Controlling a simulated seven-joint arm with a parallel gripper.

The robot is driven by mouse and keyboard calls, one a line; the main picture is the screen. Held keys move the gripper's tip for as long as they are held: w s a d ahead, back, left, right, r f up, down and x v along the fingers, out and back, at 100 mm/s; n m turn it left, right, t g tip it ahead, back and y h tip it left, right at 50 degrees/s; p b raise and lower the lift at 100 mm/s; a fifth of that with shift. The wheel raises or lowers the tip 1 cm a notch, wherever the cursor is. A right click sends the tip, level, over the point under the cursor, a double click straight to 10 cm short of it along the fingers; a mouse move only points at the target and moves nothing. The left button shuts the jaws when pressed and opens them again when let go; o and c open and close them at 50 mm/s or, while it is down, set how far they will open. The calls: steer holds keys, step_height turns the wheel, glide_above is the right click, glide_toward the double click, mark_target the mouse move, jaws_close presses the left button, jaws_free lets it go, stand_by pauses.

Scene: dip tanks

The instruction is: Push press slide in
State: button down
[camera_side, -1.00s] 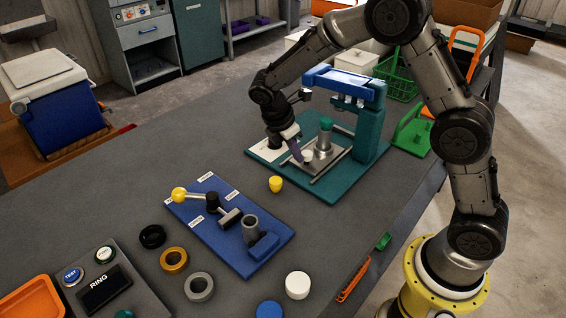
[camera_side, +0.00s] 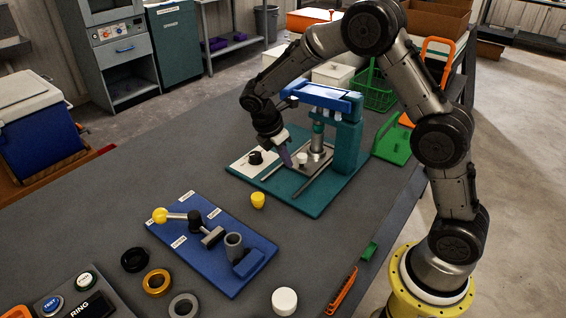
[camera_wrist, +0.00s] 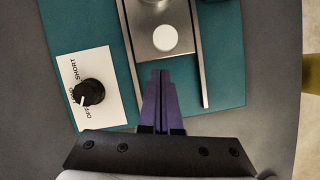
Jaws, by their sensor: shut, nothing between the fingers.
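The press has a teal base (camera_side: 318,203), a teal column and a blue top (camera_side: 326,97). Its grey slide plate (camera_wrist: 148,48) sits between two metal rails (camera_wrist: 199,60), far back, with bare rail in front of it. A white round knob (camera_wrist: 165,38) stands on the plate's front; it also shows in the side view (camera_side: 302,158).
A black dial (camera_wrist: 88,93) on a white label plate is left of the rails. A blue board (camera_side: 213,240) with a yellow-ended lever and several rings lie nearer. The table left of the press is clear.

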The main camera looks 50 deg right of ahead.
steer(key=shift+w+a, duration=0.15)
steer(key=shift+a, duration=0.4)
steer(key=shift+w+a, duration=0.15)
steer(key=shift+a, duration=0.4)
steer(key=s+a+r+m+t, duration=0.1)
steer(key=s+r, duration=0.1)
steer(key=r, duration=0.7)
steer(key=s+a+r+t, duration=0.1)
steer(key=s+r, duration=0.1)
steer(key=r, duration=0.7)
steer(key=s+r+m+t+y, duration=0.2)
steer(key=s+r+m, duration=0.15)
steer(key=s, duration=0.45)
steer(key=s+a+f+m+t+y, duration=0.1)
steer(key=s+f+m, duration=0.2)
steer(key=s+m, duration=0.2)
steer(key=s+a+f+m+t+y, duration=0.1)
steer(key=s+f+m, duration=0.1)
steer(key=s+m, duration=0.3)
steer(key=s, duration=0.4)
steer(key=shift+s+a+f+t, duration=0.4)
steer(key=shift+m, duration=0.25)
